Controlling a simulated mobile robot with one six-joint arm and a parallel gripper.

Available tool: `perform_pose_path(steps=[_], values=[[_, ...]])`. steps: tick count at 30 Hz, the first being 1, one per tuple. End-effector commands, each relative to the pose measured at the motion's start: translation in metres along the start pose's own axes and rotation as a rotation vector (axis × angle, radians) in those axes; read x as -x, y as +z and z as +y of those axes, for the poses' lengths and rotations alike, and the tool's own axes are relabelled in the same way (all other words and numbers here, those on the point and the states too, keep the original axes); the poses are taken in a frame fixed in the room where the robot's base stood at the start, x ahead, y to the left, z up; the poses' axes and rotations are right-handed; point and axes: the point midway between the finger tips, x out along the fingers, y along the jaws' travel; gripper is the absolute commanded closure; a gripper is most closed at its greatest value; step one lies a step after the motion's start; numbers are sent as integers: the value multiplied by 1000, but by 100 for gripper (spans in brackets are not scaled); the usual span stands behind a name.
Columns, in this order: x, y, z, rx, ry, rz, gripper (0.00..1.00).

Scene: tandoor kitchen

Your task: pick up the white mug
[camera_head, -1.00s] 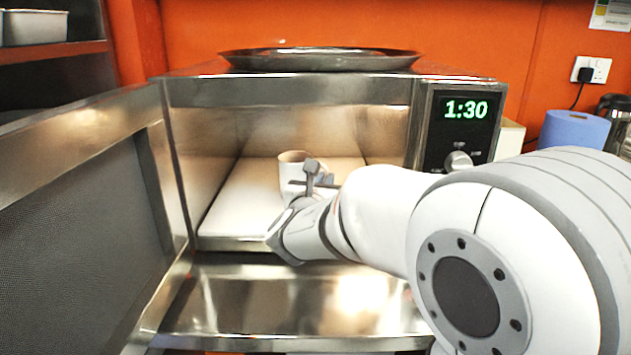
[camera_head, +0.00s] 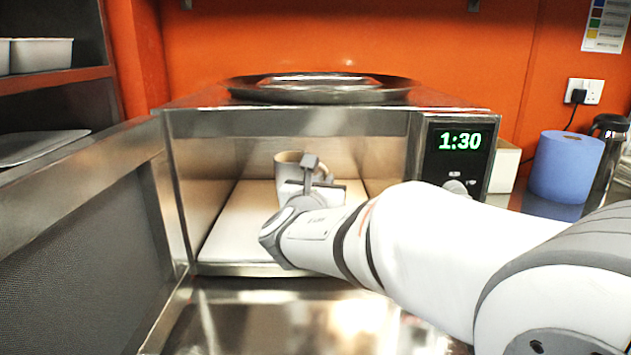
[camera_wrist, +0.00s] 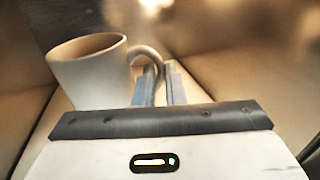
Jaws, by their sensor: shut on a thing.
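The white mug (camera_head: 290,168) is upright inside the open microwave (camera_head: 300,123), towards the back of its pale floor. In the wrist view the mug (camera_wrist: 90,75) stands at the left with its handle (camera_wrist: 147,54) on its right side. My gripper (camera_head: 322,180) reaches into the microwave from the front right. In the wrist view the two fingers of my gripper (camera_wrist: 160,70) are close together at the handle and are shut on it. My wrist hides the lower part of the mug in the head view. I cannot tell whether the mug's base touches the floor.
The microwave door (camera_head: 80,230) is swung open at the left. A blue paper roll (camera_head: 566,167) stands at the right on the counter.

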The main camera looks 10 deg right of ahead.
Motion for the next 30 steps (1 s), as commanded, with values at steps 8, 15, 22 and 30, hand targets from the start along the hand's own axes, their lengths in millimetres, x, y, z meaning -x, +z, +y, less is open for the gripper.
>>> perform_pose_path(steps=[8,15,22,30], values=[[38,2,-10,-3,1,-3,100],[71,2,-19,-3,2,-3,100],[102,2,-27,-3,1,-3,100],[133,2,-36,-4,1,-3,100]])
